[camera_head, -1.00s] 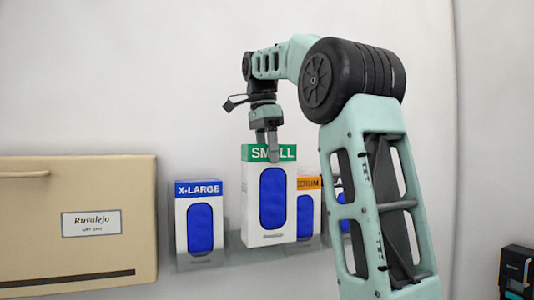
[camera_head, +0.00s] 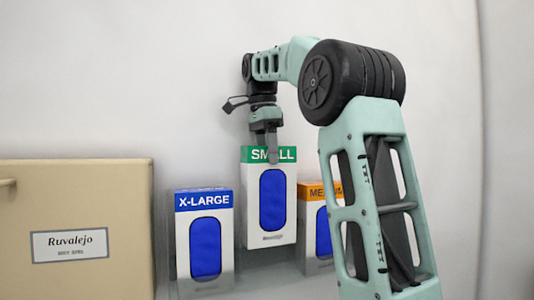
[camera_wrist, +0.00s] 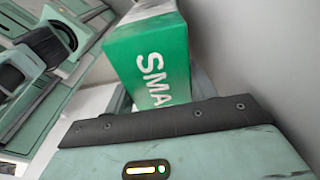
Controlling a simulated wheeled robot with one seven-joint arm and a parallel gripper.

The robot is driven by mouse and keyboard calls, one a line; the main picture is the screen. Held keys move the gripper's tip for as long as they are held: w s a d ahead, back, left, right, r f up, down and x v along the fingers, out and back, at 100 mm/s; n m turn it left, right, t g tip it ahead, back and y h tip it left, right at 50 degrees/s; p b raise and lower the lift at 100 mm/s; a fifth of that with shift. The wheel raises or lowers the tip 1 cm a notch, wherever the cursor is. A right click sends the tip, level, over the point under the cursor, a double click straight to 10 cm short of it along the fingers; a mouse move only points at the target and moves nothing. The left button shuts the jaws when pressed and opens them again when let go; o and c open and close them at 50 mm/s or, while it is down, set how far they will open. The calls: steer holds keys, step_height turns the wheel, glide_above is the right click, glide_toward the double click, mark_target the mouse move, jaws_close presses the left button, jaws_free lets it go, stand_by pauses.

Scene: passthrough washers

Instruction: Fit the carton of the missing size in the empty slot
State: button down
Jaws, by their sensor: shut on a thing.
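My gripper (camera_head: 266,150) is shut on the top of the SMALL carton (camera_head: 272,200), a white box with a green band and a blue oval. In the head view this carton hangs upright between the X-LARGE carton (camera_head: 205,236), with a blue band, and the MEDIUM carton (camera_head: 316,230), with an orange band. It appears nearer than the MEDIUM carton and partly overlaps it. In the wrist view the green top of the SMALL carton (camera_wrist: 150,62) shows beyond the gripper body. The empty slot cannot be made out clearly.
A large beige box labelled Ruvalejo (camera_head: 110,200) stands at the left. My own arm covers the area right of the MEDIUM carton.

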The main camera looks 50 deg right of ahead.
mark_target(267, 189)
steer(key=shift+w+d+f, duration=0.1)
steer(key=shift+w, duration=0.1)
step_height(267, 189, down, 9)
steer(key=b, duration=1)
stand_by(0.3)
steer(key=shift+c, duration=2)
jaws_free()
steer(key=shift+f, duration=0.1)
